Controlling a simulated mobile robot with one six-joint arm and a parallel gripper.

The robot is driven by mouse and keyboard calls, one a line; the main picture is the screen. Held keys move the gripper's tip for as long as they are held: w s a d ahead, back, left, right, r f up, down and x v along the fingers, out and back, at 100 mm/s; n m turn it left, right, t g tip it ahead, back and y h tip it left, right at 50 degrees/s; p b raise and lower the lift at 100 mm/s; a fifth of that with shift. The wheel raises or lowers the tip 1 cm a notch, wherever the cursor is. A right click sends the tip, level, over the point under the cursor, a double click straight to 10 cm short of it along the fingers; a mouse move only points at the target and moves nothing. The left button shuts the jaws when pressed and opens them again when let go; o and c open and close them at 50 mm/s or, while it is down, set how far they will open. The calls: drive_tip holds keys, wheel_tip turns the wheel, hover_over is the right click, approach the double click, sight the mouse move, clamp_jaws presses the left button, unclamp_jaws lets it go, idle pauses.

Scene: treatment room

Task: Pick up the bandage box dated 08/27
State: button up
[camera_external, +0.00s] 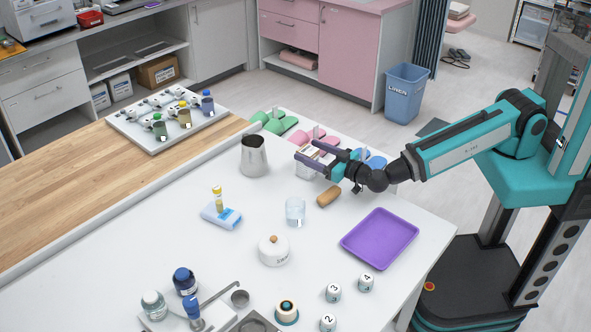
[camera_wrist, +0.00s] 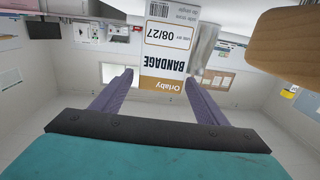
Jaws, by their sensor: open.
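The bandage box (camera_wrist: 168,48) shows upside down in the wrist view, with an orange-brown band and the date 08/27 on its label. In the external view, a white box (camera_external: 310,152) shows partly hidden behind and between my fingers. My gripper (camera_external: 300,160) is open and reaches left over the far right part of the white table. In the wrist view the fingers of my gripper (camera_wrist: 158,76) stand at either side of the box's lower label, the right fingertip close to its edge. Whether they touch it or how deep it sits between them, I cannot tell.
A brown rounded block (camera_external: 329,196) lies just in front of my gripper. A metal pitcher (camera_external: 254,156) stands to its left. Green pieces (camera_external: 274,121) and blue ones (camera_external: 375,162) lie nearby. A glass (camera_external: 295,211), white pot (camera_external: 273,250) and purple tray (camera_external: 380,238) stand nearer.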

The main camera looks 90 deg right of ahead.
drive_tip(key=shift+w+d+f, duration=0.1)
drive_tip(key=shift+w+d+b, duration=0.1)
drive_tip(key=shift+b, duration=0.35)
drive_tip(key=p+x, duration=0.1)
drive_tip(key=x, duration=0.3)
drive_tip(key=shift+w+d+p, duration=0.3)
drive_tip(key=shift+w+p, duration=0.05)
drive_tip(key=shift+w, duration=0.05)
drive_tip(key=c, duration=1.2)
drive_tip(key=shift+r, duration=0.3)
